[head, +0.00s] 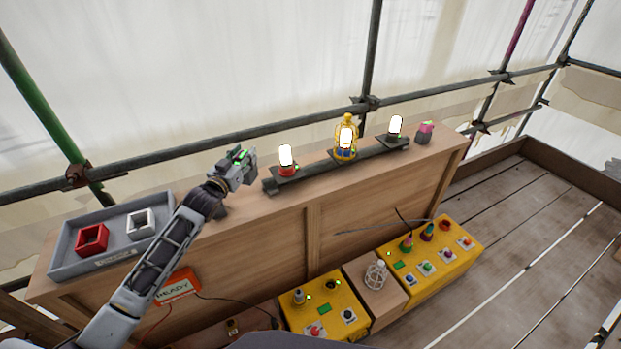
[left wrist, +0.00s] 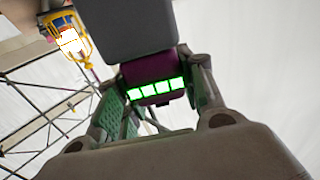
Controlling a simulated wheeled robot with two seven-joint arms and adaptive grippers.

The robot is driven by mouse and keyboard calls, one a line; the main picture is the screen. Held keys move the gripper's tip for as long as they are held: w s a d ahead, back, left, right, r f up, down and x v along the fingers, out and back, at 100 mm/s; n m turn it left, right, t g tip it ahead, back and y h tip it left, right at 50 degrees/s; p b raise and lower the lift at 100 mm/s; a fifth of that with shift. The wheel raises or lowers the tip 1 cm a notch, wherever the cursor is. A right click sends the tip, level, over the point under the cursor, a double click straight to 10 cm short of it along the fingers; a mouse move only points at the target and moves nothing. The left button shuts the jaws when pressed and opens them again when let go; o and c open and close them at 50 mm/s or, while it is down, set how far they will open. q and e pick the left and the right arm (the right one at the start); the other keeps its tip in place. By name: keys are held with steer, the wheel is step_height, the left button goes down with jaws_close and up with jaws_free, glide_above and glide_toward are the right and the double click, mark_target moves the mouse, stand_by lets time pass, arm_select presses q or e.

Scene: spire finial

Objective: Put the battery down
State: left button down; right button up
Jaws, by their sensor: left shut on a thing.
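My left gripper (head: 238,169) is shut on the battery, above the wooden cabinet top, between the tray and the leftmost lamp. In the left wrist view the battery (left wrist: 157,89) is a purple-and-grey block with a row of lit green squares, between the fingers. Its far side is hidden by a grey part. A grey tray (head: 68,267) at the left end of the cabinet holds a red square holder (head: 92,240) and a white square holder (head: 141,224); both look empty. My right gripper is not in view.
Three lit lamps stand on a dark rail (head: 325,168); the middle one has a yellow cage (head: 346,150). A grey block with a pink top (head: 424,132) sits at the right end. Yellow control boxes (head: 325,305) and an orange READY sign (head: 176,287) are below. Scaffold poles run behind.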

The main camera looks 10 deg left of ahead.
arm_select(q)
steer(key=shift+w+d+h, duration=0.2)
steer(key=shift+d+h, duration=0.1)
steer(key=shift+d, duration=0.35)
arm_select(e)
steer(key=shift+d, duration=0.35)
arm_select(q)
steer(key=shift+f, duration=0.1)
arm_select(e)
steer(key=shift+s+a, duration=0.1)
